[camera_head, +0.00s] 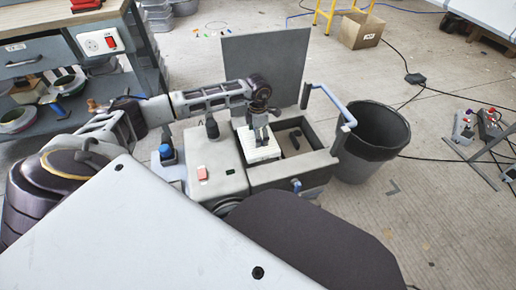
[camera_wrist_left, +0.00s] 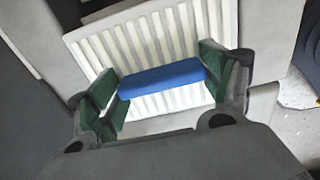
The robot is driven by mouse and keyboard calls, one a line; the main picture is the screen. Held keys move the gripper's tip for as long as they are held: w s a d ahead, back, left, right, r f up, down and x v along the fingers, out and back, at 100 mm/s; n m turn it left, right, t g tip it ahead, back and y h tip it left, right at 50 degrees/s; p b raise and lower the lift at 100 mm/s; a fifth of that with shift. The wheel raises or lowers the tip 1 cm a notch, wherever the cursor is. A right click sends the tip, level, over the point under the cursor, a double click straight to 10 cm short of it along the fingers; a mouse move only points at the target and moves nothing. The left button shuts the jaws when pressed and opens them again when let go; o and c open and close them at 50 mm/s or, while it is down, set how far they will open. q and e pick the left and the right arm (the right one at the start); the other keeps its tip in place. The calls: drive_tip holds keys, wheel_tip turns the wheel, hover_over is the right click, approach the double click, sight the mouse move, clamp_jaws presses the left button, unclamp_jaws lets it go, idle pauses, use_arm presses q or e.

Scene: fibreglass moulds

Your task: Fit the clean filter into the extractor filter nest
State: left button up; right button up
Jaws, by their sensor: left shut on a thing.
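The clean filter (camera_head: 257,152) is a white pleated block at the left part of the extractor's open compartment. In the left wrist view, its pale pleats (camera_wrist_left: 152,38) and blue handle bar (camera_wrist_left: 162,79) show. My left gripper (camera_head: 261,134) is above the filter, with its green-padded fingers shut on the two ends of the handle. The extractor (camera_head: 215,168) is a grey box with its lid (camera_head: 265,62) standing open. The nest under the filter is hidden, and I cannot tell whether the filter is fully seated. My right gripper is not in view.
A blue-grey handle arm (camera_head: 332,98) rises at the compartment's right. A dark bin (camera_head: 372,140) stands right beside the extractor. A workbench (camera_head: 45,50) is at the left. Cables and a cardboard box (camera_head: 361,31) lie behind on the floor.

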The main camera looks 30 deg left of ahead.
use_arm(q)
wheel_tip(320, 180, down, 2)
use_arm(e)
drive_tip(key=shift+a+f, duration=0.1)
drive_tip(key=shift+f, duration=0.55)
use_arm(q)
drive_tip(key=shift+f+b, duration=1.25)
drive_tip(key=shift+f, duration=1.25)
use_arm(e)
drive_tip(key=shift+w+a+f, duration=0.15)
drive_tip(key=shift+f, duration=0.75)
use_arm(q)
drive_tip(key=shift+f, duration=0.1)
drive_tip(key=o, duration=1.1)
drive_tip(key=shift+o, duration=0.2)
